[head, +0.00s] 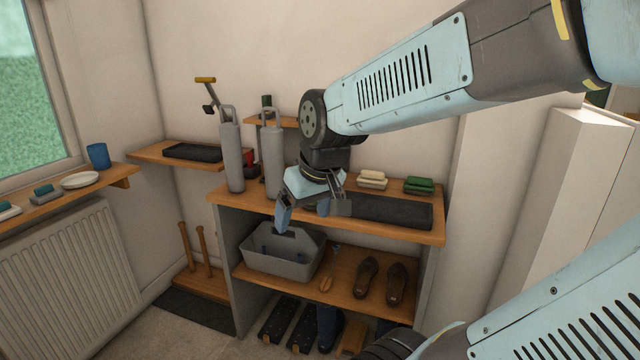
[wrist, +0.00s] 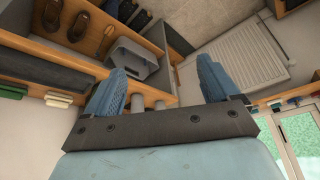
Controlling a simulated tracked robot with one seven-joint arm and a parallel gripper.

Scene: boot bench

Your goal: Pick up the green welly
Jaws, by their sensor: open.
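I cannot make out a green welly in either view. In the head view a dark navy boot (head: 329,327) stands on the floor under the bench, partly hidden by the shelf above it. My gripper (head: 304,213) is open and empty, in front of the bench top and above the grey caddy. In the wrist view its two blue fingers are spread apart (wrist: 162,72), with nothing between them.
The wooden bench (head: 433,232) holds a grey caddy (head: 262,262) and brown shoes (head: 366,277) on its lower shelf. Tall grey cylinders (head: 231,158), a dark tray (head: 392,211) and folded green cloths (head: 420,185) are on top. A radiator (head: 75,268) stands left.

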